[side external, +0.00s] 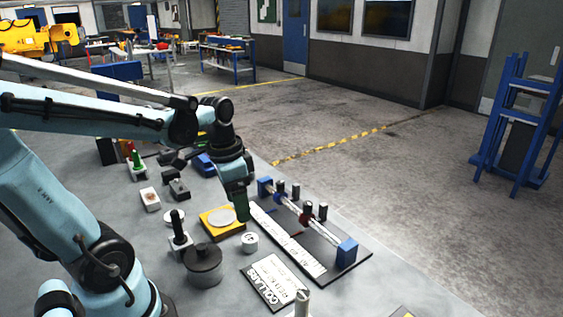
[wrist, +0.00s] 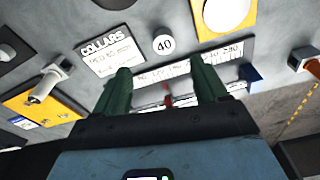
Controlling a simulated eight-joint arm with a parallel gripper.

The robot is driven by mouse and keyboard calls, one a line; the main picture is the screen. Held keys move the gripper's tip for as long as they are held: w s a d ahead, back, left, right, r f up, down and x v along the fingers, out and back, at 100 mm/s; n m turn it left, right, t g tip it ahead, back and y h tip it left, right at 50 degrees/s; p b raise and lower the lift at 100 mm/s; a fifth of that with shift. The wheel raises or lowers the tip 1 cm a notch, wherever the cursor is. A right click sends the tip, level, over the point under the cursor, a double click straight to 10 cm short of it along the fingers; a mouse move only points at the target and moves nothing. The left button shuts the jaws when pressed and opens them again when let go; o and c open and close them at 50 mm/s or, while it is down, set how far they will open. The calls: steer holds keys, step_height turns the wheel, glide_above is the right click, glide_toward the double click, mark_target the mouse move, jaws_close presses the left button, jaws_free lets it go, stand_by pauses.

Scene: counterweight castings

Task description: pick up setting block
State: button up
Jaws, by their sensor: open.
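No item carries a readable "setting block" label, so I cannot tell for sure which thing it is. A small white block with a brown mark (side external: 150,199) and a dark block (side external: 179,189) lie left of my gripper (side external: 241,208) in the side view. My gripper is above the bench between a yellow plate with a pale disc (side external: 207,224) and a rod fixture (side external: 346,252). In the wrist view its green fingers (wrist: 160,66) are apart. Part of the fixture's white strip (wrist: 176,70) and a red piece (wrist: 168,100) show between them, with nothing visibly gripped.
A white round piece marked 40 (side external: 250,243) and a COLLARS card (side external: 272,281) lie near my gripper. A dark round weight (side external: 203,267) and a black-topped post (side external: 178,228) stand to the left. Dark pegs (side external: 323,211) rise behind the rod. Floor is open beyond the bench.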

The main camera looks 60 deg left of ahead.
glide_above(249, 238)
steer(key=s, duration=0.1)
steer(key=shift+s+f, duration=0.15)
steer(key=shift+f, duration=3.05)
steer(key=shift+w+a+f, duration=0.1)
steer(key=shift+w+f, duration=0.15)
steer(key=shift+f, duration=0.45)
steer(key=shift+w+f, duration=0.25)
steer(key=shift+f, duration=0.4)
steer(key=shift+w+f, duration=0.15)
steer(key=shift+f, duration=1.05)
steer(key=shift+c, duration=0.5)
steer(key=c, duration=1)
